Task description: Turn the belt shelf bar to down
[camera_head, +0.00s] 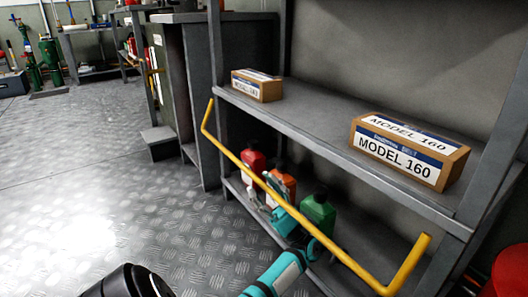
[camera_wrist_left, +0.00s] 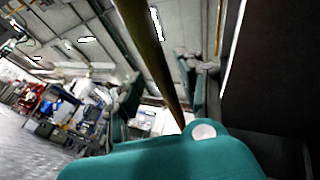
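The yellow belt shelf bar (camera_head: 330,250) runs along the front of the grey shelf unit, with a bent arm at each end. Its long part crosses in front of the lower shelf. My left gripper (camera_head: 285,213), teal and grey, is at the middle of the bar. In the left wrist view, the bar (camera_wrist_left: 152,50) passes between the two separated fingers of the gripper (camera_wrist_left: 160,95). The fingers look open around it; whether either touches it is unclear. My right gripper is not in view.
Two boxes, one small (camera_head: 257,87) and one larger (camera_head: 410,150), sit on the upper shelf (camera_head: 310,120). Red, orange and green bottles (camera_head: 318,212) stand on the lower shelf behind the bar. A red object (camera_head: 510,272) is at the lower right. The metal floor (camera_head: 90,190) at left is clear.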

